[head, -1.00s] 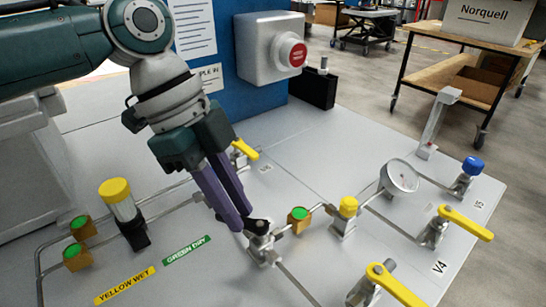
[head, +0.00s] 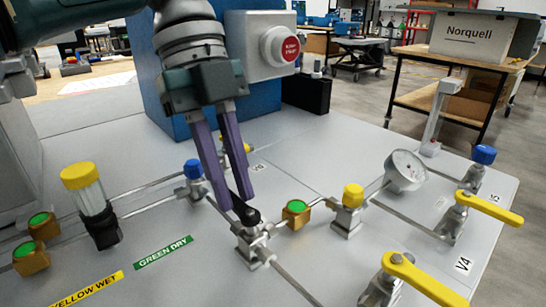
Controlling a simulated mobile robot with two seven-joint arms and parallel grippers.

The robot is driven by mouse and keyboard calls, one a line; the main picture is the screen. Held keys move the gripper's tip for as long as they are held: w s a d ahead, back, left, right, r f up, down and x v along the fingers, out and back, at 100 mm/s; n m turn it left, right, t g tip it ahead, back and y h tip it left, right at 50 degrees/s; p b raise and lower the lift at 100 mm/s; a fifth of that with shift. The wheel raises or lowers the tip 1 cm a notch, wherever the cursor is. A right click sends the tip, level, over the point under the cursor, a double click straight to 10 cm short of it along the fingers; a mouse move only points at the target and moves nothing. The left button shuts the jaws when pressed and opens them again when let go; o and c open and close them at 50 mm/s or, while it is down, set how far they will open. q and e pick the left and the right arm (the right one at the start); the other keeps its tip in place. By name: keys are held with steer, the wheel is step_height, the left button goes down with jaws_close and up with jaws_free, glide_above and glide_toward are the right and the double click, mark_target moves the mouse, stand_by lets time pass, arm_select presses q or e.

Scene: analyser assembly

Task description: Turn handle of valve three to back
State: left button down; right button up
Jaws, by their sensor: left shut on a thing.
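My left gripper (head: 237,202) reaches down from the top, its two purple fingers closed around a black valve handle (head: 246,214). The handle sits on a silver valve body (head: 251,245) in the pipework and points toward the back, up and slightly left in the picture. Part of the handle is hidden between the fingers. I see no readable number beside this valve, so I cannot confirm from a label that it is valve three. A yellow-handled valve (head: 403,272) at the front right has the label V4 (head: 463,264) nearby. My right gripper is not in view.
Close by are a green-topped brass fitting (head: 296,213), a yellow-capped fitting (head: 350,198), a blue-capped fitting (head: 193,170) and a gauge (head: 405,171). Another yellow handle (head: 489,207) is at right. A grey box with a red button (head: 279,46) stands behind.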

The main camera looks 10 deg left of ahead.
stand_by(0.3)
arm_select(q)
steer(key=c, duration=0.8)
jaws_free()
steer(key=v, duration=1)
steer(key=shift+p, duration=0.4)
